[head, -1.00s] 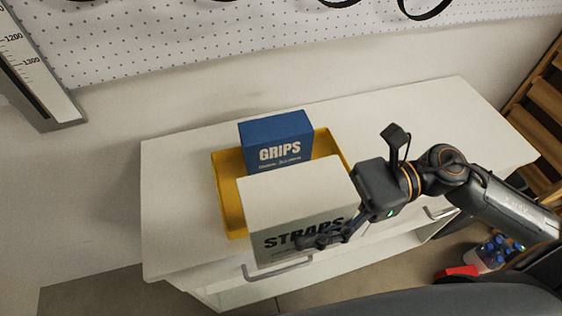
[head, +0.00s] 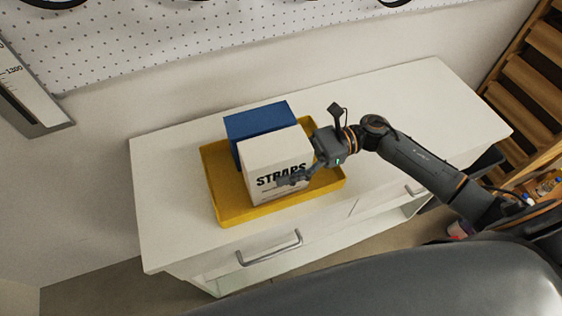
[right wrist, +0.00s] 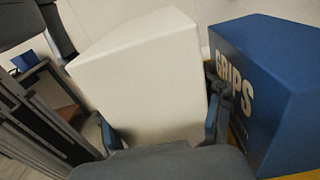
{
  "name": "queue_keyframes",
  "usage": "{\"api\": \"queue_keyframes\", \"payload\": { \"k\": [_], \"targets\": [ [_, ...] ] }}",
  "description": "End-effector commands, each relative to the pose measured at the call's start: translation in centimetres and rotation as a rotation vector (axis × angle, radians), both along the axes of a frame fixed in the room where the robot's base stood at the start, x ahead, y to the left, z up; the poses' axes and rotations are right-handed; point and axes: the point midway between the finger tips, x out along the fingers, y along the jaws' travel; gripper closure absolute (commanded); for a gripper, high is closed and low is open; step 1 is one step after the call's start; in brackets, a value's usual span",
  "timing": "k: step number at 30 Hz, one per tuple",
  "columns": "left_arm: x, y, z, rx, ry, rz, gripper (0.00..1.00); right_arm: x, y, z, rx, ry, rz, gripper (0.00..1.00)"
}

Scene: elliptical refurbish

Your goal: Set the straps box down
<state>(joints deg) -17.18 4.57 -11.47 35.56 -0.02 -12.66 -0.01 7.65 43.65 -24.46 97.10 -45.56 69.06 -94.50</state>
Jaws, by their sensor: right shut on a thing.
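The white straps box (head: 272,155), with black lettering, is upright at the yellow tray (head: 221,205) on the cabinet top. It stands in front of the blue grips box (head: 262,121), which is also in the tray. My right gripper (head: 292,180) is shut on the straps box from the right, with one finger across its lettered front. In the right wrist view the straps box (right wrist: 145,75) fills the space between the two fingers, and the grips box (right wrist: 265,85) is close beside it. Whether the straps box's bottom touches the tray floor cannot be told. My left gripper is not in view.
The white cabinet top (head: 425,110) is clear to the right of the tray. A drawer handle (head: 270,248) sticks out at the front. A pegboard wall (head: 150,45) is behind, and a wooden rack (head: 530,85) stands at the right.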

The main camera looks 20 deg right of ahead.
Motion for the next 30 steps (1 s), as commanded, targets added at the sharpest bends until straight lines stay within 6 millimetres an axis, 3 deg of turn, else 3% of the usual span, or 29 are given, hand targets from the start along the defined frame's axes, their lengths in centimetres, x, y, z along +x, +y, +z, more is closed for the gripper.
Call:
{"api": "queue_keyframes", "payload": {
  "k": [4,17,18,21,30],
  "targets": [
    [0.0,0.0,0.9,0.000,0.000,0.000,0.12,0.0,0.0,-1.3,0.003,0.001,-0.001,0.78],
    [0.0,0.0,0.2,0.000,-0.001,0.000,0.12,0.0,0.0,-2.1,0.002,-0.001,0.000,0.78],
    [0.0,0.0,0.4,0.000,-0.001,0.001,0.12,-0.1,0.0,-2.0,0.000,0.000,0.000,0.26],
    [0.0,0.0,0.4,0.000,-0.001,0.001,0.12,-0.1,0.0,-1.9,0.000,0.001,0.000,0.08],
    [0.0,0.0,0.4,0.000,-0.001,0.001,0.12,-0.1,0.0,-1.9,0.000,0.001,0.000,0.08]
  ]
}}
